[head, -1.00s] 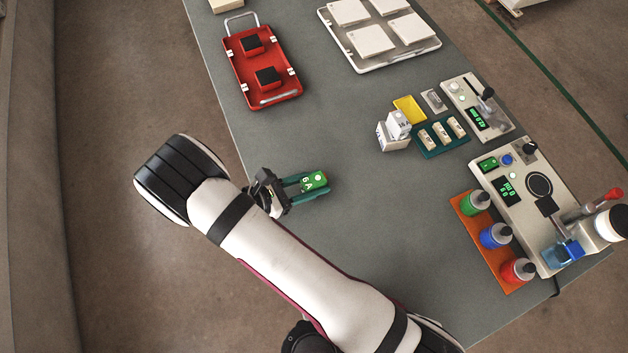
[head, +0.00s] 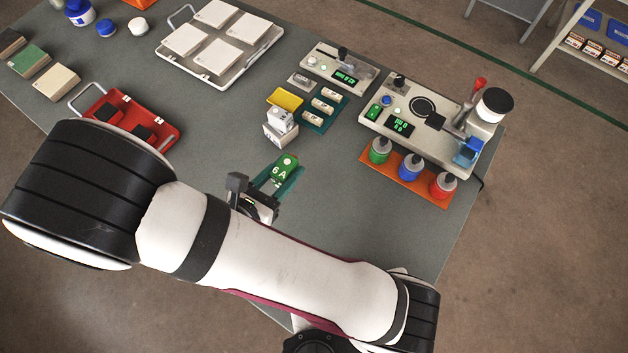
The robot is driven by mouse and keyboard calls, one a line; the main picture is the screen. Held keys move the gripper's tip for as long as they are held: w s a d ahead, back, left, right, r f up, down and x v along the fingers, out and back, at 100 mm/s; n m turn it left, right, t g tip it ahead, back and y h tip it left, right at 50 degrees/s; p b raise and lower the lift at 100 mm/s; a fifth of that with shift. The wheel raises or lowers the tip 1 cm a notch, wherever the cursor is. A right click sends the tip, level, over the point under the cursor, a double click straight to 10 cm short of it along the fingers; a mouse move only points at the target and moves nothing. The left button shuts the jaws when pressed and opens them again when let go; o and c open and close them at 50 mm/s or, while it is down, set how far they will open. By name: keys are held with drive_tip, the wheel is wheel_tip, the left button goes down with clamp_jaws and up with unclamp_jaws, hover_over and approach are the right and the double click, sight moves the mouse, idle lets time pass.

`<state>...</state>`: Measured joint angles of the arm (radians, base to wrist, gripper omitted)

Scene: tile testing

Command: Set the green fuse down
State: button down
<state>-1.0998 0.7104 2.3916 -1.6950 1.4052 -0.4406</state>
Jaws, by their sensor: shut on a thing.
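The green fuse (head: 284,165), marked "6 A", is between the teal fingers of my gripper (head: 284,174). My gripper is shut on it, and its label faces up. It is over the grey table, just in front of the stacked white boxes. I cannot tell whether it touches the table or how high it is. The gripper's body is partly hidden behind my arm.
White boxes (head: 280,129) stand close beyond the fuse. Behind them are a yellow block (head: 285,98) and a teal tray (head: 340,103) with beige fuses. Bottles stand on an orange mat (head: 433,203) at right. A red tray (head: 160,142) lies left. Table right of the gripper is clear.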

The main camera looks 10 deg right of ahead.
sight(350, 194)
drive_tip(key=s+d+f+m+g+h, duration=0.25)
drive_tip(key=d+m+g, duration=0.2)
drive_tip(key=d, duration=0.85)
drive_tip(key=shift+m+g+h, duration=0.25)
drive_tip(key=shift+m+h, duration=0.1)
drive_tip(key=shift+h, duration=0.1)
drive_tip(key=f, duration=0.8)
drive_tip(key=shift+w+d+f, duration=0.1)
drive_tip(key=shift+w, duration=0.2)
drive_tip(key=shift+f, duration=0.1)
drive_tip(key=c, duration=0.5)
unclamp_jaws()
